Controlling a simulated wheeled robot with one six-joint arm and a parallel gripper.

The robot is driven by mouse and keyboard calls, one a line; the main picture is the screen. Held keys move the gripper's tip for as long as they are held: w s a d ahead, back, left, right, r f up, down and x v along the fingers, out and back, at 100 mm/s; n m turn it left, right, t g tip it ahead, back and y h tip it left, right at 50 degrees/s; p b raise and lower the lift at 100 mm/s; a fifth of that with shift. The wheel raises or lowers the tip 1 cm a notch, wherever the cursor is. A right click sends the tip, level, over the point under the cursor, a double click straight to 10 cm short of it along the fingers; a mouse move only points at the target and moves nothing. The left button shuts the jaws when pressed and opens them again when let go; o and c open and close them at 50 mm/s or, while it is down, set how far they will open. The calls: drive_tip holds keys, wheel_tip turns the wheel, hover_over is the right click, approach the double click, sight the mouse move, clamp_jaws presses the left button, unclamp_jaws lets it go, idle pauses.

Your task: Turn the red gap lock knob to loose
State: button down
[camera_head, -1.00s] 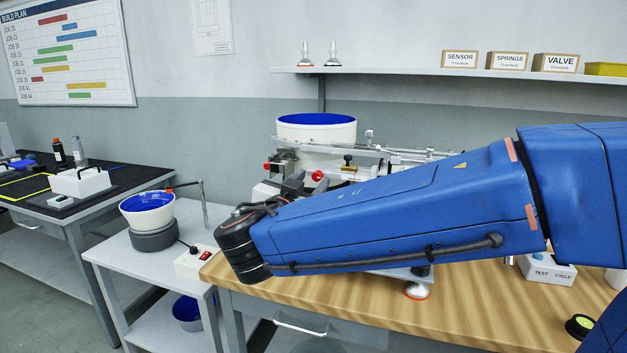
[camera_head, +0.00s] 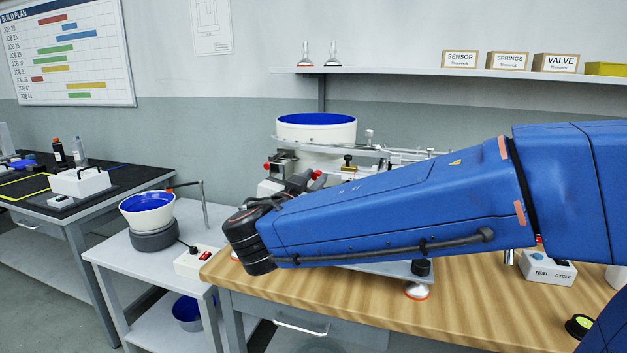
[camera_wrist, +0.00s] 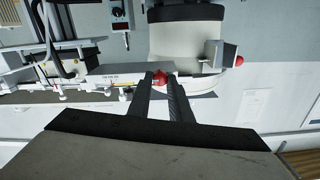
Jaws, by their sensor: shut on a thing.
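A red knob (camera_wrist: 159,79) sits between the two dark fingertips of my gripper (camera_wrist: 160,84) in the wrist view. The fingers are shut on it from both sides. In the head view the red knob (camera_head: 317,174) shows only in part, at the tip of my gripper (camera_head: 303,180), on the front of the gantry machine under a white feeder bowl (camera_head: 318,131). A pointer or scale on the knob is too small to read. My blue arm hides much of the machine's lower part.
A second red knob (camera_wrist: 239,61) is on a grey block beside the bowl in the wrist view. A metal rail (camera_head: 350,149) crosses in front of the bowl. The side table (camera_head: 110,258) holds a smaller blue-lined bowl (camera_head: 149,206). The wooden bench front (camera_head: 470,318) is mostly clear.

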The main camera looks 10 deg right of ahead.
drive_tip(key=n, duration=0.4)
drive_tip(key=shift+n, duration=0.4)
drive_tip(key=n, duration=0.4)
drive_tip(key=shift+a+n, duration=0.1)
drive_tip(key=shift+n, duration=0.2)
drive_tip(key=n, duration=0.4)
drive_tip(key=shift+n, duration=0.3)
drive_tip(key=shift+f+n, duration=0.1)
drive_tip(key=shift+n, duration=1.8)
drive_tip(key=c, duration=1.6)
unclamp_jaws()
